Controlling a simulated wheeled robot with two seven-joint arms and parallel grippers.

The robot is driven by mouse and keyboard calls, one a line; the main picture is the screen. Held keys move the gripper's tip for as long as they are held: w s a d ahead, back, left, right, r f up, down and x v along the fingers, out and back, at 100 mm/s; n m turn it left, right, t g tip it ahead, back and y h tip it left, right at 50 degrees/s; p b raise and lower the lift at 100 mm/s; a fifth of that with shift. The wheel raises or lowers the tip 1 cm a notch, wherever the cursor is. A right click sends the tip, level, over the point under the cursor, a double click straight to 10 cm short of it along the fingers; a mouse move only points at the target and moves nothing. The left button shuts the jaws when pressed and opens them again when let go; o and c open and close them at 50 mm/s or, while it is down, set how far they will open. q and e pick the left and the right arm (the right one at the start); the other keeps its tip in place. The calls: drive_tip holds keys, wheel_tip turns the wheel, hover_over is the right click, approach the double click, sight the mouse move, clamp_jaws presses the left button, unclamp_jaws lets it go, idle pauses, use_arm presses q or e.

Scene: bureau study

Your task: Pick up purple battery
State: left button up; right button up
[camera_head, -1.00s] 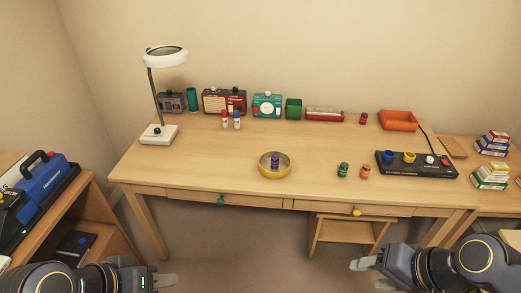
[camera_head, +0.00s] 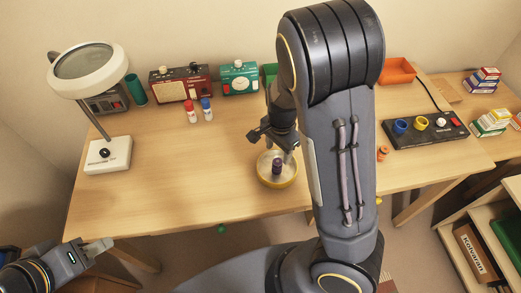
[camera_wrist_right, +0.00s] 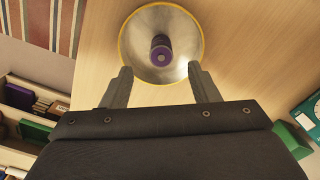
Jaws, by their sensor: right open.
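The purple battery (camera_head: 277,166) stands upright in a shallow round metal bowl with a yellow rim (camera_head: 263,180) on the desk. In the right wrist view the battery (camera_wrist_right: 161,50) shows near the middle of the bowl (camera_wrist_right: 184,68), just beyond the fingertips. My right gripper (camera_head: 272,144) is above the far side of the bowl, open and empty, its fingers (camera_wrist_right: 163,77) apart and not touching the battery. My left gripper (camera_head: 104,246) is at the lower left, off the desk's front edge; its finger gap is not clear.
A magnifier lamp (camera_head: 107,154) stands at the left. Red and blue bottles (camera_head: 199,111), a red radio (camera_head: 180,84) and a teal radio (camera_head: 239,78) are behind. My right arm hides part of the desk.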

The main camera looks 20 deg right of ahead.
sight(278, 161)
wheel_tip(278, 161, down, 8)
drive_tip(key=shift+w+d+r+b, duration=0.15)
drive_tip(key=shift+b, duration=0.4)
drive_tip(key=shift+c, duration=0.4)
drive_tip(key=c, duration=1)
drive_tip(key=shift+c, duration=0.2)
drive_tip(key=shift+r, duration=0.2)
